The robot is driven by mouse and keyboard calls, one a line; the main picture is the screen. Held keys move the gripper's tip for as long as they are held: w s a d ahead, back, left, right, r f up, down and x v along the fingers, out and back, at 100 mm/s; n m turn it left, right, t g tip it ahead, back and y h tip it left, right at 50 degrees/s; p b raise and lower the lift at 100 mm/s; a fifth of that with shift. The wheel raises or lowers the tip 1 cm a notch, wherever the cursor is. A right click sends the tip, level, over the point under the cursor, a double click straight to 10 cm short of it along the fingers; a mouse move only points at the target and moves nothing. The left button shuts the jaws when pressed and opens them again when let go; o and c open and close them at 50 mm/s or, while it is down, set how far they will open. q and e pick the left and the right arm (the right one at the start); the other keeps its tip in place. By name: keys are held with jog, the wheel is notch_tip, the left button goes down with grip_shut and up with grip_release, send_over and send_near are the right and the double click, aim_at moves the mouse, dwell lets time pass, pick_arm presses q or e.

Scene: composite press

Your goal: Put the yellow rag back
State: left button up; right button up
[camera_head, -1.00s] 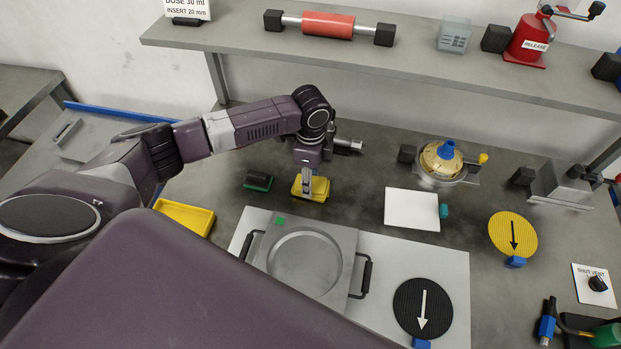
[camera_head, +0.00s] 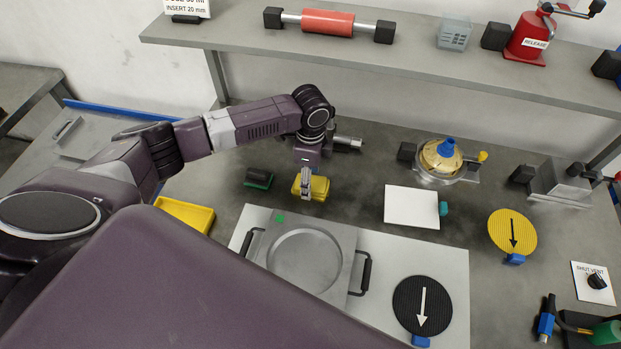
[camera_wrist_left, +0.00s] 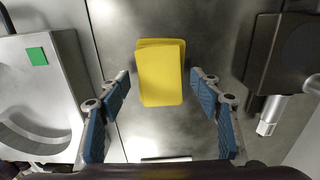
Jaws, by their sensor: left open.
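The yellow rag (camera_head: 320,188) is a flat, stacked-looking yellow pad on the grey worktop, behind the pale plate. In the left wrist view the rag (camera_wrist_left: 160,75) lies between my two blue-padded fingers, with a gap on each side. My left gripper (camera_head: 305,190) is above the rag, pointing down, and hides part of it in the head view. The gripper (camera_wrist_left: 160,80) is open and holds nothing. An empty yellow tray (camera_head: 185,215) sits to the left and nearer. My right gripper is in neither view.
A handled metal press plate (camera_head: 345,240) stands close in front. A dark machine part (camera_wrist_left: 285,50) with a metal spindle is near my gripper. A white sheet (camera_head: 411,207) lies to the right.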

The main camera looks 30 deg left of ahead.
pick_arm(q)
notch_tip(320, 180, up, 12)
jog(key=b, duration=0.3)
jog(key=shift+f, duration=0.15)
dwell(0.4)
